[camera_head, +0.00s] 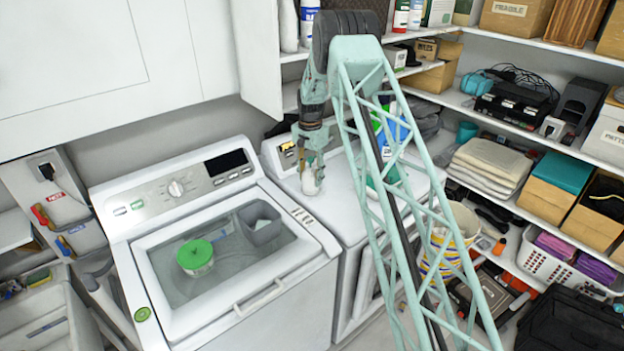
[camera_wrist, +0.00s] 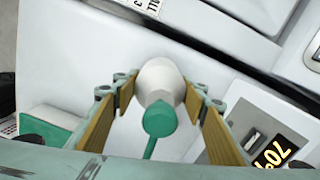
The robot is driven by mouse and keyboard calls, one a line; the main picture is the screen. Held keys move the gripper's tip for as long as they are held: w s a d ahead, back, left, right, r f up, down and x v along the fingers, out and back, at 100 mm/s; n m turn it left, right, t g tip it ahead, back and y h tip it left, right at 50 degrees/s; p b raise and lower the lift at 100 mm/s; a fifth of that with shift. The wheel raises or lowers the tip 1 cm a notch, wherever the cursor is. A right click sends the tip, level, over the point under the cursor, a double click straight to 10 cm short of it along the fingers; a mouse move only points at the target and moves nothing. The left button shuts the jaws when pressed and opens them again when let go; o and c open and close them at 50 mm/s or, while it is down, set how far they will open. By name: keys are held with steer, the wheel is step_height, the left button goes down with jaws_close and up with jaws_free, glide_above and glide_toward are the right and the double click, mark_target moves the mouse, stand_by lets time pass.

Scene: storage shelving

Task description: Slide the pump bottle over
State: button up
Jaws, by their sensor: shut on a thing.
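The pump bottle is white with a green pump top, seen from above between my fingers in the wrist view (camera_wrist: 160,76). In the head view its white lower body (camera_head: 309,183) shows below my gripper (camera_head: 311,166), over the top of the right-hand machine (camera_head: 340,205). My gripper, also in the wrist view (camera_wrist: 158,92), is shut on the bottle, with one tan-padded finger on each side. The bottle looks upright. Whether its base touches the machine top is hard to tell.
A green and blue detergent bottle (camera_head: 394,128) stands behind my arm on the right-hand machine. Loaded shelves (camera_head: 520,203) line the right. White cupboards (camera_head: 180,50) hang at upper left.

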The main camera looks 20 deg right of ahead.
mark_target(310, 158)
steer(key=shift+w, duration=0.1)
steer(key=o, duration=1.2)
steer(key=shift+o, duration=0.2)
steer(key=shift+r, duration=0.1)
steer(key=shift+r, duration=3.65)
